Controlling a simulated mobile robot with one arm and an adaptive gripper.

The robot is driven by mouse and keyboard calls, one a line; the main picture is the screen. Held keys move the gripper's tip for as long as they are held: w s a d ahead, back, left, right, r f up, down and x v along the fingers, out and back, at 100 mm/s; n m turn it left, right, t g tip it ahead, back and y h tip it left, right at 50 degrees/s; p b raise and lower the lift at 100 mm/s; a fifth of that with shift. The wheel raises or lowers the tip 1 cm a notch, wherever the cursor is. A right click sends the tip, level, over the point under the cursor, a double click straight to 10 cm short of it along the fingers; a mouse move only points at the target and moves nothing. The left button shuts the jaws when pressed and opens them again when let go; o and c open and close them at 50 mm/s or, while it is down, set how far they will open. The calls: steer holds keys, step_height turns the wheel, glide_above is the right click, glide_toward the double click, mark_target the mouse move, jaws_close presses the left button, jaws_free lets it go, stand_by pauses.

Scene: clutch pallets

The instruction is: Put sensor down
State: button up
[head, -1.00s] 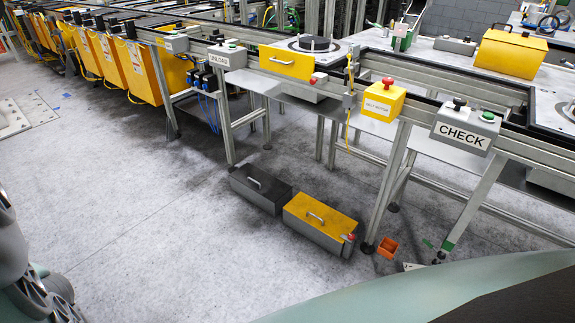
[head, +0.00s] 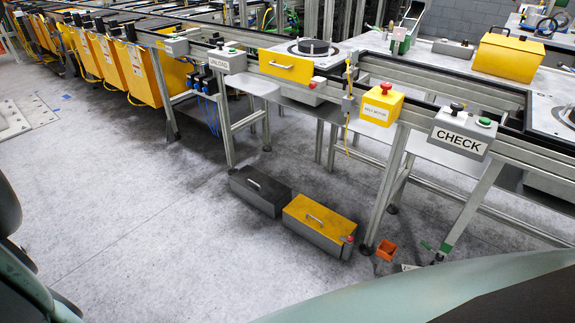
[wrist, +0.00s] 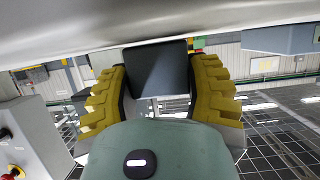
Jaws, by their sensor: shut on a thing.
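In the wrist view my gripper (wrist: 160,85), with two ridged yellow fingers, is shut on a dark grey, flat-faced box, the sensor (wrist: 157,66). The fingers press on its left and right sides. The underside and far side of the sensor are hidden. My gripper and the sensor do not show in the head view.
The head view shows a conveyor line with a CHECK button box (head: 464,132), a yellow button box (head: 383,104) and an UNLOAD box (head: 226,61). A black toolbox (head: 262,190) and a yellow-lidded toolbox (head: 318,226) stand on the floor.

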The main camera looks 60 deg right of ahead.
steer(key=shift+f+b, duration=0.2)
steer(key=shift+b, duration=0.15)
steer(key=o, duration=1.1)
steer(key=shift+r, duration=0.15)
